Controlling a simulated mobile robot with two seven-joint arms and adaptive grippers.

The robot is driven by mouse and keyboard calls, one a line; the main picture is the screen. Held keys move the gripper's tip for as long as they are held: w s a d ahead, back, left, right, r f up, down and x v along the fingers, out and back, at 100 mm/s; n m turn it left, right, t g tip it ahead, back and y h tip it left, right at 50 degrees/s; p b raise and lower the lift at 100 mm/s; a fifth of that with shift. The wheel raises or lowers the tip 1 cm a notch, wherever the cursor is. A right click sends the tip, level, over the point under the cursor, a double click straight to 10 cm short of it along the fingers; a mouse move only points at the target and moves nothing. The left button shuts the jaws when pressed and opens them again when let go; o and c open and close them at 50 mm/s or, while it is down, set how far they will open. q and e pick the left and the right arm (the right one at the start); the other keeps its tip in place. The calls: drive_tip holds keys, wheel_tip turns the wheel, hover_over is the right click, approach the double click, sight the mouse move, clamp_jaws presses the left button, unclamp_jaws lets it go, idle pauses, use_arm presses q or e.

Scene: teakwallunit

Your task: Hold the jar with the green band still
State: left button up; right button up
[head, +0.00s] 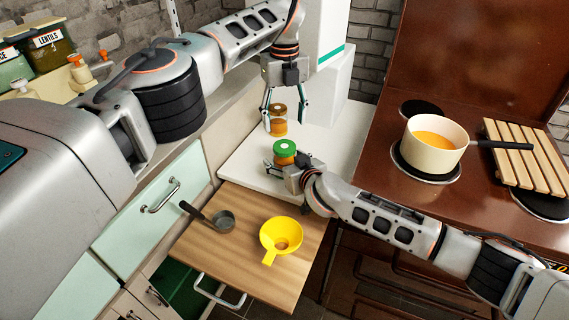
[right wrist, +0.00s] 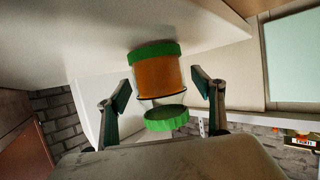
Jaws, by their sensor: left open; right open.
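The jar with the green band (head: 285,158) stands upright on the white counter, with orange contents and a green lid. It also shows in the right wrist view (right wrist: 158,75), upside down, with a green band by its base. My right gripper (head: 284,163) is open, its fingers on either side of this jar; in the right wrist view gaps show between fingers and jar. A second jar (head: 278,128) with amber contents and a brownish top stands just behind. My left gripper (head: 283,104) is open and points down, its fingertips about the second jar's top. Whether they touch it I cannot tell.
A yellow funnel (head: 281,236) and a dark-handled scoop (head: 222,221) lie on the pull-out wooden board (head: 255,272) in front. A cream pan (head: 435,151) of orange liquid sits on the brown stove at right, beside a slatted wooden rack (head: 525,155). Canisters stand at back left.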

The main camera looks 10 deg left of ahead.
drive_tip(key=shift+w+a+f, duration=0.25)
drive_tip(key=shift+w, duration=0.15)
clamp_jaws()
use_arm(q)
drive_tip(key=n, duration=1.8)
